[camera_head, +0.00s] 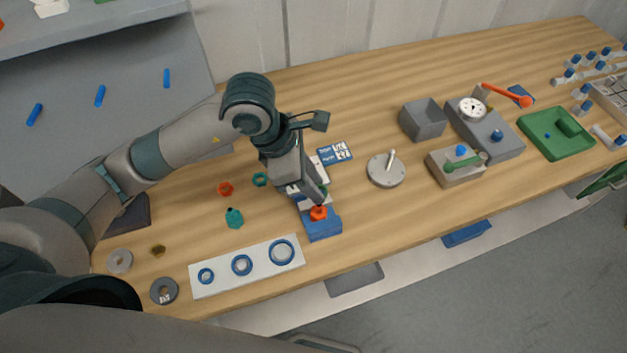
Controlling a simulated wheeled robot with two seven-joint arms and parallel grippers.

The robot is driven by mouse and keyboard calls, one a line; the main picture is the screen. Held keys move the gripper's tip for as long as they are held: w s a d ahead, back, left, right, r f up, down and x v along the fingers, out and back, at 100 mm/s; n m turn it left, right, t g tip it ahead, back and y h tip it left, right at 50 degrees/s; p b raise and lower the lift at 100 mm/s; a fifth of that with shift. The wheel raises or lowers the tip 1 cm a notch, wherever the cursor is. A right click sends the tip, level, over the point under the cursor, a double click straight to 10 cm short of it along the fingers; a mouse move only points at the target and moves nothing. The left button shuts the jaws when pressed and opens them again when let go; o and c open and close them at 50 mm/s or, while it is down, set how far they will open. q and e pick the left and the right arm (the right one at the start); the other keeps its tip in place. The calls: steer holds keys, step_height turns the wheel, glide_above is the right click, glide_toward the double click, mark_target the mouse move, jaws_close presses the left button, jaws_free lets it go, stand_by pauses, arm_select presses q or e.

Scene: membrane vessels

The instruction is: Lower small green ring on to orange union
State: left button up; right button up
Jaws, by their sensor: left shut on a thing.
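My left gripper (318,196) points down over the blue block (323,231) near the table's front edge. It is shut on the small green ring (326,190), of which only a sliver of green shows at the fingertips. The orange union (318,213) stands on the blue block, right below and in front of the fingertips. Whether the ring touches the union cannot be told from this angle. My right gripper is not in view.
A teal hex ring (260,179), an orange ring (225,188) and a teal fitting (235,218) lie left of the gripper. A white plate (213,288) with blue rings lies in front. A round grey disc (386,171) and a grey box (423,119) stand to the right.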

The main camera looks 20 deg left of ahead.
arm_select(q)
steer(key=shift+f+b, duration=0.7)
steer(key=shift+f, duration=0.95)
steer(key=shift+f+b, duration=1.95)
steer(key=shift+b, duration=0.25)
steer(key=o, duration=1.1)
steer(key=shift+r, duration=0.1)
